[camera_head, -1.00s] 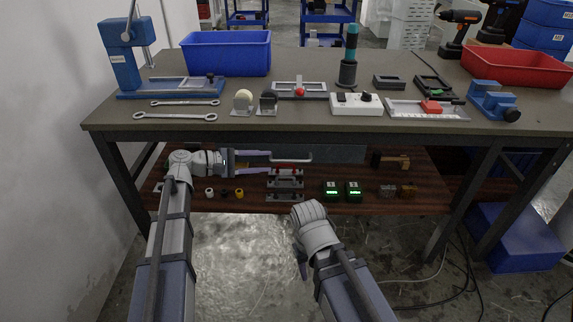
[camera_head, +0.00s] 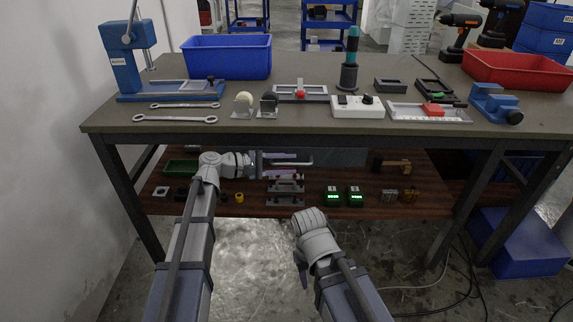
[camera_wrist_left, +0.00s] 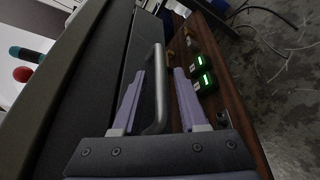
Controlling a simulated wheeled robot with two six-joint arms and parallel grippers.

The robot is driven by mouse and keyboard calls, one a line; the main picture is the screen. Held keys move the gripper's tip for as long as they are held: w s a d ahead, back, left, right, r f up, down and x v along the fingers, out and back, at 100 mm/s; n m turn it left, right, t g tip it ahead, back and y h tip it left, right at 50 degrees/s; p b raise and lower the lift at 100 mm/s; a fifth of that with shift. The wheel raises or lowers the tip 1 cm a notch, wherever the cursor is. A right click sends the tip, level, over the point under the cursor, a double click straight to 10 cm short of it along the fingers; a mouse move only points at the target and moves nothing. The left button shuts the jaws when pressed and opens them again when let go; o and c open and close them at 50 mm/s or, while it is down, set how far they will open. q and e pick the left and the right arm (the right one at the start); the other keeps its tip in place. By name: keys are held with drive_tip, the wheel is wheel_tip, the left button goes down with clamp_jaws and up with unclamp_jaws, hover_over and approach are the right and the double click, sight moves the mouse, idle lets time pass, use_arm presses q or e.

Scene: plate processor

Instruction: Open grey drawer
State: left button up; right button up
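The grey drawer (camera_head: 342,157) sits under the tabletop and looks shut. Its pale bar handle (camera_head: 303,162) shows in the head view, partly covered by my left gripper (camera_head: 287,166). In the left wrist view the handle (camera_wrist_left: 161,88) lies between the two purple fingers of my left gripper (camera_wrist_left: 157,95). The fingers are apart, with a gap visible on the right side of the bar. The drawer front (camera_wrist_left: 118,65) is dark beside it. My right gripper (camera_head: 302,268) hangs low in front of the table; its fingers are mostly hidden.
The table edge (camera_head: 350,129) lies just above the left gripper. Below, a brown shelf (camera_head: 310,211) holds grey brackets (camera_head: 286,187), green-lit boxes (camera_head: 344,196) and a yellow part (camera_head: 239,197).

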use_arm(q)
clamp_jaws()
idle(1.2)
